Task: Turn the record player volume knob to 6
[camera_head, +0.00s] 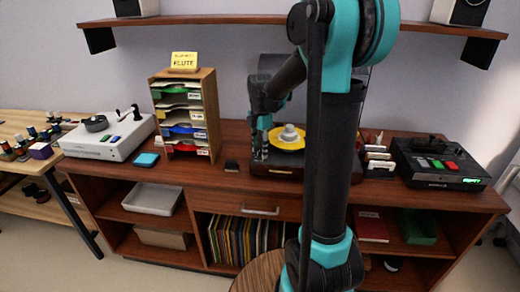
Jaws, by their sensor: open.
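The record player (275,171) stands on the wooden sideboard in the middle, with a dark base and a yellow disc (283,144) on top. A pale knob-like piece sits on the disc. My gripper (260,156) is open and points down over the left part of the player, just left of the disc. I cannot tell whether it touches the player. My arm hides the player's right side. The volume knob and its number marks cannot be made out.
On the sideboard (225,182) stand a white device (108,138) at left, a paper sorter (186,113) with a yellow "FLUTE" note, and a black device (440,165) with coloured buttons at right. Several cards stand right of my arm. A shelf (225,19) with speakers hangs above.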

